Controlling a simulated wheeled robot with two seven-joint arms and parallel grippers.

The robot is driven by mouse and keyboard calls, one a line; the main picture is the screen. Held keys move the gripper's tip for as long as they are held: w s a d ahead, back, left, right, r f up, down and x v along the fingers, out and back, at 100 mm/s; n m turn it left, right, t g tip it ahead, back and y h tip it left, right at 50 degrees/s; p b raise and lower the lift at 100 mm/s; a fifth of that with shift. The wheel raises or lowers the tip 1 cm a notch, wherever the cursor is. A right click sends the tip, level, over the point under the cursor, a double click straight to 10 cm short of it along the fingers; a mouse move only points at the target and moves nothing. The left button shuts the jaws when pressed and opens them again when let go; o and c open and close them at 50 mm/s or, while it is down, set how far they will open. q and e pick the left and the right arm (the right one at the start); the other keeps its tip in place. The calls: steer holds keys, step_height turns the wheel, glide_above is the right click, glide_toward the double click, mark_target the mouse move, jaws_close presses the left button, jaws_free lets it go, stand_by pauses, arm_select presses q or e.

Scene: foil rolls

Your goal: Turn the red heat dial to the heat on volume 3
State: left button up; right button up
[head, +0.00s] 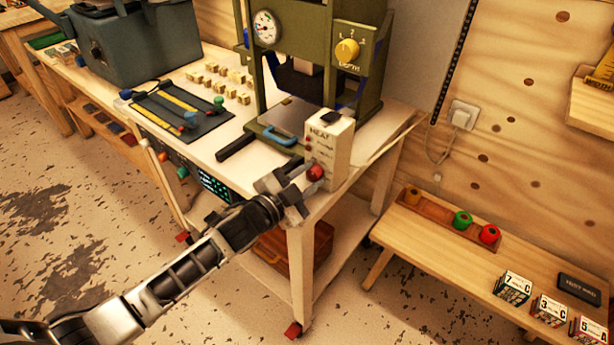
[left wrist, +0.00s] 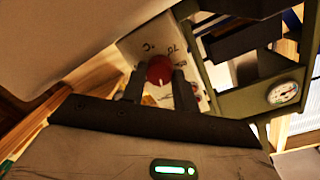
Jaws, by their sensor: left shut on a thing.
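The red heat dial (head: 316,172) is on the front of a cream box (head: 338,140) marked HEAT, at the table's front corner. My left gripper (head: 304,184) reaches it from the lower left and is shut on it. In the left wrist view the red dial (left wrist: 160,70) sits between the two dark fingers, with a small pale mark on its face. Parts of the printed numbers show around it; the fingers hide others, and I cannot tell which number the mark faces. My right gripper is not in view.
A green press (head: 375,88) with a yellow depth dial (head: 347,50) and a gauge (head: 266,27) stands behind the box. A black mat (head: 205,128) with tools and several small blocks lie to the left. A low bench (head: 420,240) with coloured rolls is at right.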

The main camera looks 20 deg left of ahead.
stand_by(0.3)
arm_select(q)
steer(key=o, duration=1)
steer(key=shift+c, duration=0.2)
steer(key=v, duration=1.6)
steer(key=shift+b, duration=0.45)
steer(key=shift+f, duration=0.1)
steer(key=s+d+f+n+g+y, duration=0.1)
steer(key=s+d+f+n+g, duration=0.2)
steer(key=s+d+f+n, duration=0.1)
steer(key=s+d+f+n+g+y, duration=0.2)
steer(key=s+f+n, duration=0.3)
steer(key=f, duration=0.3)
steer(key=shift+s+d+f+n+g, duration=0.25)
steer(key=shift+d+f+n+g, duration=0.15)
steer(key=shift+d+n, duration=0.35)
